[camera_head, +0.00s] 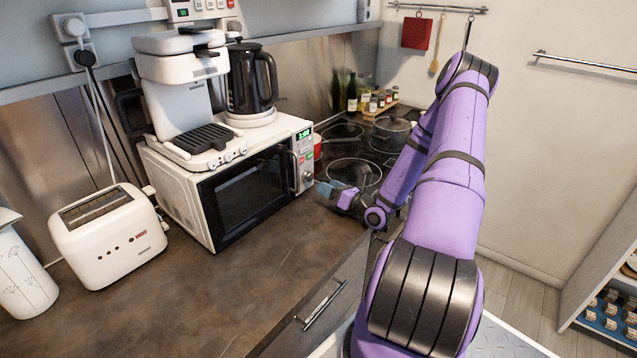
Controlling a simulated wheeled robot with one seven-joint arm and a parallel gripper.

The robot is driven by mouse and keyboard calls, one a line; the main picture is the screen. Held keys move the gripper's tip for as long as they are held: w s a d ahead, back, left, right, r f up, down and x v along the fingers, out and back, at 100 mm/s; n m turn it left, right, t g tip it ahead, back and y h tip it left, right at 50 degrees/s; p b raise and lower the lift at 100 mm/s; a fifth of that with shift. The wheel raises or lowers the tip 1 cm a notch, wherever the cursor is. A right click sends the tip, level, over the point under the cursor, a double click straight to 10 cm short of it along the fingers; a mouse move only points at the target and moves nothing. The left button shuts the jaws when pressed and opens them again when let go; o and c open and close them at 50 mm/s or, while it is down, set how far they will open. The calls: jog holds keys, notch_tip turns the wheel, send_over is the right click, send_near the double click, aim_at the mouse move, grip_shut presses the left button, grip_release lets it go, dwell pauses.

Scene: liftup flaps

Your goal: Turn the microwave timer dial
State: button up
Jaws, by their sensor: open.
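The white microwave (245,185) stands on the counter with its dark door facing me and to the right. Its control panel (303,150) is at the right end of the front, with a lit green display on top. A round timer dial (307,176) sits low on this panel. My gripper (328,189) is at the end of my purple arm, just right of and a little below the dial. The gripper is open and appears empty. It looks apart from the dial, though the exact gap is hard to tell.
A coffee machine (187,95) and a black kettle (251,80) stand on the microwave. A white toaster (107,236) is to the left. The front counter (225,290) is clear.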

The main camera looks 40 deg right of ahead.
jog(key=shift+s+d+f, duration=0.1)
jog(key=shift+s+d, duration=0.05)
jog(key=shift+s, duration=0.85)
jog(key=shift+s+d+f, duration=0.1)
jog(key=shift+s+d, duration=0.05)
jog(key=shift+s, duration=0.85)
jog(key=shift+w+a+r+n+y, duration=0.15)
jog(key=shift+a+r+n+y, duration=0.05)
jog(key=shift+r+n+y, duration=0.15)
jog(key=s+a+r+n+g+y, duration=0.2)
jog(key=a+r+n+g+y, duration=0.7)
jog(key=a+r+n+g, duration=1.05)
jog(key=s+a+r+n+t+h, duration=0.3)
jog(key=s+a+r+n+h, duration=0.2)
jog(key=s+r+n, duration=0.4)
jog(key=s+a+r+n+t+h, duration=0.3)
jog(key=s+a+r+n+h, duration=0.3)
jog(key=s+r+n, duration=0.3)
jog(key=shift+s+n+h, duration=0.4)
jog(key=shift+s+h, duration=0.3)
jog(key=shift+h, duration=0.15)
